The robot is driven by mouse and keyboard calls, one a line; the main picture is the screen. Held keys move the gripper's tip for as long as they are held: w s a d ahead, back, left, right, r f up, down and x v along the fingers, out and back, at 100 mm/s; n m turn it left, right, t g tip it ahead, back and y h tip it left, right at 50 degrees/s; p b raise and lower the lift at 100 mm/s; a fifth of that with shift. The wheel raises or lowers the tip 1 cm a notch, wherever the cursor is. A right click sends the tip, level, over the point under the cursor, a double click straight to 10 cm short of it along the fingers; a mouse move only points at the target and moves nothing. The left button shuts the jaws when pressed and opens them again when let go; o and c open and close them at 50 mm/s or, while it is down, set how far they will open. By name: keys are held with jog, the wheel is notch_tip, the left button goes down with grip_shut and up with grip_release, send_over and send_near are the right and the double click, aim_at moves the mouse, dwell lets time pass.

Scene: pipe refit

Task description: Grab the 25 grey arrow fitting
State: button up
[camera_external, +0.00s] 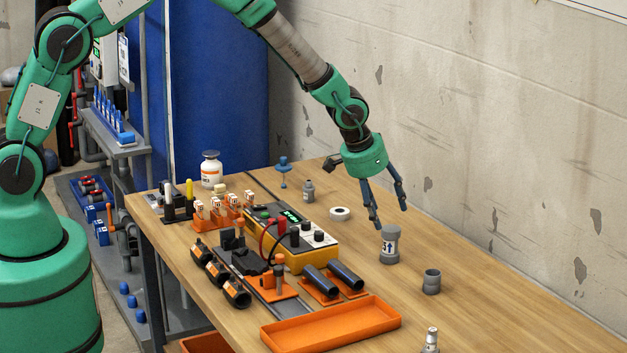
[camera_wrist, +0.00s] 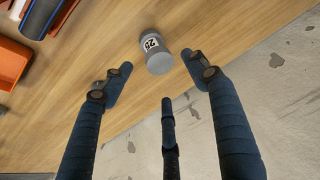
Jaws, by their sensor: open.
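The grey arrow fitting (camera_external: 389,257) stands upright on the table, with a white label bearing a blue arrow. In the wrist view the grey fitting (camera_wrist: 159,63) shows a label reading 25, just beyond the fingertips and between the two side fingers. My gripper (camera_external: 389,216) is open and empty, its fingers pointing down just above the fitting. In the wrist view my gripper (camera_wrist: 158,70) shows its fingers spread, with no visible contact with the fitting.
A shorter grey fitting (camera_external: 431,282) stands to the right. A white tape roll (camera_external: 340,213) and a small grey bottle (camera_external: 308,192) lie to the left. A yellow meter (camera_external: 290,258) and an orange tray (camera_external: 330,328) are nearer the front. The wall runs along the table's back edge.

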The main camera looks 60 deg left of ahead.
aim_at(390, 228)
jog(key=shift+x, duration=1.15)
jog(key=shift+b+x, duration=0.45)
jog(key=shift+x, duration=2.15)
jog(key=c, duration=1.2)
jog(key=shift+r+p, duration=0.65)
jog(key=shift+r, duration=4.35)
